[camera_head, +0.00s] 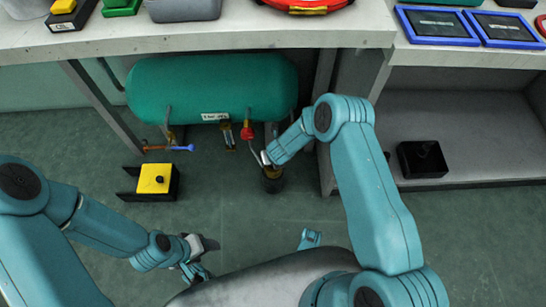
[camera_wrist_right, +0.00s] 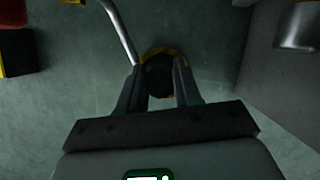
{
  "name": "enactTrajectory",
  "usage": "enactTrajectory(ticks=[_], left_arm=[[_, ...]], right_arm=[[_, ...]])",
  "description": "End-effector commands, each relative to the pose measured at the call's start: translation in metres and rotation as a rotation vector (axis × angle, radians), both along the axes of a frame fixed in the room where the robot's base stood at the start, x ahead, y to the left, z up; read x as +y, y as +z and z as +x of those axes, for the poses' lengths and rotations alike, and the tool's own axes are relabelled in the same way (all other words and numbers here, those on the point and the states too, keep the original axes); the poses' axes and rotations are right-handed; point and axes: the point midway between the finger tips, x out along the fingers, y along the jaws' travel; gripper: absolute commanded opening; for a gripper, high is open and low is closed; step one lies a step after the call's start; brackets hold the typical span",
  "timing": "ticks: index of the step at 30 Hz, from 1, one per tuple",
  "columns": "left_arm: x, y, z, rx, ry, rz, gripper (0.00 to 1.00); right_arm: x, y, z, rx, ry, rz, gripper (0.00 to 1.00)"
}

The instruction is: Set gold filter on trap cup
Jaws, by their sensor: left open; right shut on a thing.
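A dark cylindrical cup (camera_head: 273,186), which looks like the trap cup, stands low below the green tank. A gold-coloured band, likely the gold filter (camera_head: 272,172), shows at its top. My right gripper (camera_head: 266,158) is right above it, pointing down. In the right wrist view, the fingers of my right gripper (camera_wrist_right: 158,85) are shut on a dark round part, with the gold rim (camera_wrist_right: 163,51) just beyond. Whether filter and cup touch cannot be told. My left gripper (camera_head: 203,257) is open and empty, low over the floor near my body.
A green tank (camera_head: 210,88) hangs under the bench (camera_head: 200,40), with pipes, a red valve (camera_head: 247,132) and a blue-handled valve (camera_head: 181,148). A yellow-topped box (camera_head: 154,179) stands on the floor at left. A black box (camera_head: 422,159) sits on the right lower shelf.

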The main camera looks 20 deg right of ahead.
Motion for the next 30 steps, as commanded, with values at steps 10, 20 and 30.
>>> enactTrajectory(ticks=[10,20,30], left_arm=[[0.0,-0.001,0.0,0.0,0.0,0.0,0.63],[0.0,0.011,0.0,0.0,0.0,0.0,0.63],[0.0,0.024,0.0,0.0,0.0,0.0,0.63]], right_arm=[[0.0,-0.002,0.0,0.0,0.0,0.0,0.44],[0.0,0.019,-0.008,0.001,0.0,0.0,0.44],[0.0,0.046,-0.02,0.0,0.001,0.0,0.44]])
